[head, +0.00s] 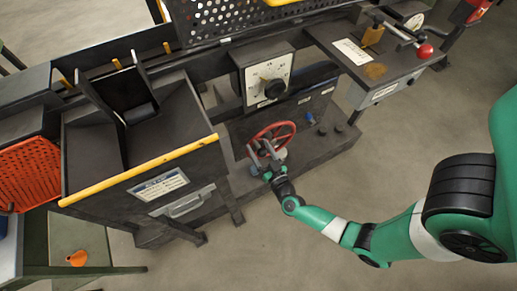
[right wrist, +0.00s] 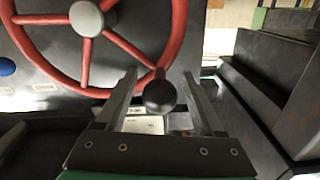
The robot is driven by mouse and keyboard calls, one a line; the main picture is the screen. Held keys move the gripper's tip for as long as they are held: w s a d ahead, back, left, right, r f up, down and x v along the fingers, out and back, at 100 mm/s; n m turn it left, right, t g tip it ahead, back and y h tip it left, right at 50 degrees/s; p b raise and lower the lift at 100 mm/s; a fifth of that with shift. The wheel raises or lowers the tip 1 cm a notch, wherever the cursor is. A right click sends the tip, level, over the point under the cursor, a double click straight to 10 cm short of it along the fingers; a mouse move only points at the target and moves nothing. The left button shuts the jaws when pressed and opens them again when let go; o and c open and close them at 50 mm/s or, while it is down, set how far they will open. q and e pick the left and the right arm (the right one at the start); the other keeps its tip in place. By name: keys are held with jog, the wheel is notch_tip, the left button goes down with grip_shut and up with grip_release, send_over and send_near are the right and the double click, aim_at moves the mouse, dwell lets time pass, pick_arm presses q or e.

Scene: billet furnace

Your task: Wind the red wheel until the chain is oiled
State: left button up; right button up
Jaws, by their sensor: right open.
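The red wheel (head: 277,128) is mounted low on the dark machine, under the dial, in the head view. In the right wrist view its red rim (right wrist: 180,30), spokes and grey hub (right wrist: 86,18) fill the upper left. A dark round knob (right wrist: 159,97) sits by the wheel's lower right rim. My right gripper (head: 259,151) is at the wheel's near lower side. In the right wrist view this gripper (right wrist: 160,76) is open, with a finger on either side of the knob; I cannot tell whether they touch it. My left gripper is not in view. I cannot make out the chain.
A white dial box (head: 268,80) stands above the wheel. A dark bin with a yellow front bar (head: 140,174) is to its left. A red-balled lever (head: 424,51) is at the upper right. A blue knob (head: 309,118) sits right of the wheel. The floor in front is clear.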

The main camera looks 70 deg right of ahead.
jog(key=shift+w+d, duration=0.15)
jog(key=shift+w, duration=0.05)
jog(key=shift+c, duration=0.3)
grip_shut()
dwell(1.1)
